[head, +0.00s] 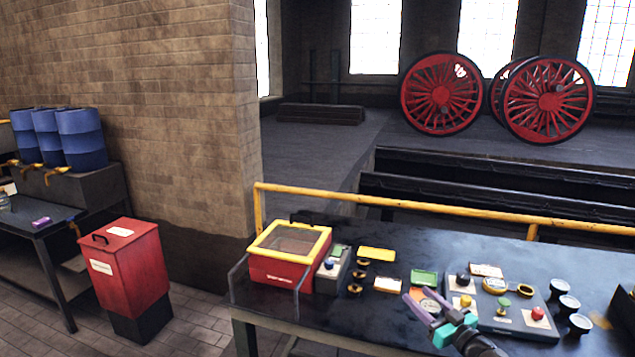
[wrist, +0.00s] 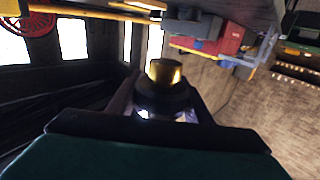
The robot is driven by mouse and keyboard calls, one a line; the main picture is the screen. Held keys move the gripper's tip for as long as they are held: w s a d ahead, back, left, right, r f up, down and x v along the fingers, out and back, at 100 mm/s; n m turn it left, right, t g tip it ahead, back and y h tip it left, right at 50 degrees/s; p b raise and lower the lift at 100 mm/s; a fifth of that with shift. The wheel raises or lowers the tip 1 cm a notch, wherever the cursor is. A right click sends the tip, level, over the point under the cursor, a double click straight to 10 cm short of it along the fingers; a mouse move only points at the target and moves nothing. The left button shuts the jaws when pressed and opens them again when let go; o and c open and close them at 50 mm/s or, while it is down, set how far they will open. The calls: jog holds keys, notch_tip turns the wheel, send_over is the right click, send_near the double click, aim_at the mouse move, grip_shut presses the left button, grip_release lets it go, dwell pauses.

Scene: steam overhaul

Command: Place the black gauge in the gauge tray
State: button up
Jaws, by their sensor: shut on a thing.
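My gripper (head: 420,295) is over the dark table, with its purple fingers pointing left and away. In the wrist view it is shut on a black round piece with a brass end (wrist: 166,74), which looks like the black gauge. In the head view the held piece is hard to make out between the fingers. Small coloured flat pieces lie nearby: yellow (head: 377,254), white (head: 387,285) and green (head: 424,277), with an orange one partly behind the fingers. I cannot tell which of them, if any, is the gauge tray.
A red box with a yellow-rimmed lid (head: 282,277) stands at the table's left. A grey panel with coloured knobs (head: 505,322) is right of my gripper. Several dark round pieces with pale tops (head: 569,304) stand further right. A yellow rail (head: 440,209) runs behind the table.

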jog(key=s+a+f+n+g+y, duration=0.1)
jog(key=s+a+n+g+y, duration=0.1)
jog(key=a, duration=0.4)
jog(key=s+a+f+n+g+y, duration=0.1)
jog(key=s+a+n+g+y, duration=0.2)
jog(key=a+n+g+y, duration=0.1)
jog(key=shift+s+a+y, duration=0.25)
jog(key=shift+a+y, duration=0.45)
jog(key=shift+a, duration=0.5)
